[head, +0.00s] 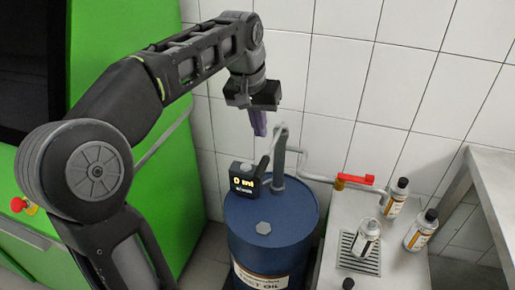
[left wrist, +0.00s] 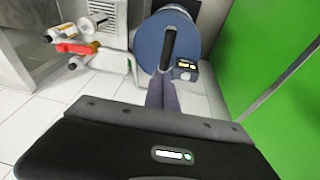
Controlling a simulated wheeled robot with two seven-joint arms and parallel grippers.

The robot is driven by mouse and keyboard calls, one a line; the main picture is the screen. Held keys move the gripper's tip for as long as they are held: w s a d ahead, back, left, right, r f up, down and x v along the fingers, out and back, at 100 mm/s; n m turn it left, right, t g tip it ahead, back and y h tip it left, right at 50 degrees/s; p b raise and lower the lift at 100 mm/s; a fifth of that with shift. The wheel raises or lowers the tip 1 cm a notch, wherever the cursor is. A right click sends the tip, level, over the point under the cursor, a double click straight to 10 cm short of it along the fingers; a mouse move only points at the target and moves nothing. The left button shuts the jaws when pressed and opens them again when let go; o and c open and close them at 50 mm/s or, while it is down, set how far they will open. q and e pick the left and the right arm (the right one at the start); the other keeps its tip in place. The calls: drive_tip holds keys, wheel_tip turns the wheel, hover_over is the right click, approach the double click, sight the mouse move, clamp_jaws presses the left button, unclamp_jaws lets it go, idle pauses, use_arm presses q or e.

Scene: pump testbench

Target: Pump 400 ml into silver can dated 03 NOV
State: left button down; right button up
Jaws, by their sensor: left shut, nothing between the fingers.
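My left gripper (head: 259,130) is shut and empty, its fingers pointing down above the pump. In the left wrist view the shut fingers (left wrist: 161,95) point toward the dark pump handle (left wrist: 168,48), which stands up from the blue oil drum (head: 272,222). I cannot tell whether they touch it. The pump display (head: 243,180) appears to read 0 ml. A pipe runs right to a red valve lever (head: 356,179). An open silver can (head: 366,240) stands on the drain grate (head: 352,262). Two black-capped cans (head: 395,199) and (head: 422,230) stand to its right. Their dates are unreadable.
A green machine (head: 170,210) with a red button (head: 18,204) stands at left. A white tiled wall (head: 335,70) is behind. A grey table (head: 493,165) is at right. A black cap (head: 348,284) lies near the front of the light bench (head: 400,270).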

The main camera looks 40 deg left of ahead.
sight(260, 165)
use_arm(q)
drive_tip(key=r, duration=0.1)
drive_tip(key=s+a+r, duration=0.1)
drive_tip(key=r, duration=0.1)
drive_tip(key=shift+s+a+r, duration=0.15)
drive_tip(key=shift+s+a, duration=0.15)
drive_tip(key=shift+s, duration=0.1)
drive_tip(key=x, duration=0.9)
drive_tip(key=s+p+x, duration=0.1)
drive_tip(key=x, duration=0.4)
drive_tip(key=shift+s+d, duration=0.1)
drive_tip(key=shift+d, duration=0.25)
